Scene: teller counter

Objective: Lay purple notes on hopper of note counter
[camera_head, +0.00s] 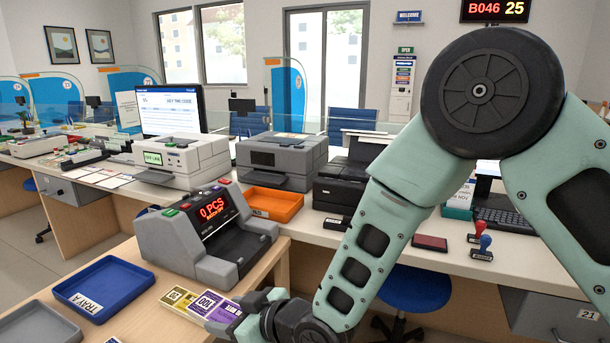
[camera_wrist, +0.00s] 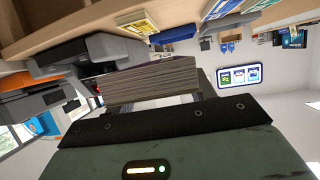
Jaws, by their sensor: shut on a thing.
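The purple notes (camera_head: 227,313) show at my gripper's fingers in the head view, low in the picture. In the wrist view a thick stack of notes (camera_wrist: 152,80) is held edge-on in front of my gripper; its printed face is mostly hidden there. My gripper (camera_head: 243,308) is shut on this bundle, to the right of the other notes and in front of the note counter. The grey note counter (camera_head: 184,246) stands on the wooden table with a red display reading 0 PCS. It also shows in the wrist view (camera_wrist: 90,57). No notes are visible on its hopper.
Yellow notes (camera_head: 177,298) lie on the table beside the purple ones. A blue tray (camera_head: 104,287) and a grey tray (camera_head: 40,328) lie to the left. An orange tray (camera_head: 270,204), printers and stamps (camera_head: 483,247) occupy the counter behind. My arm covers much of the right side.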

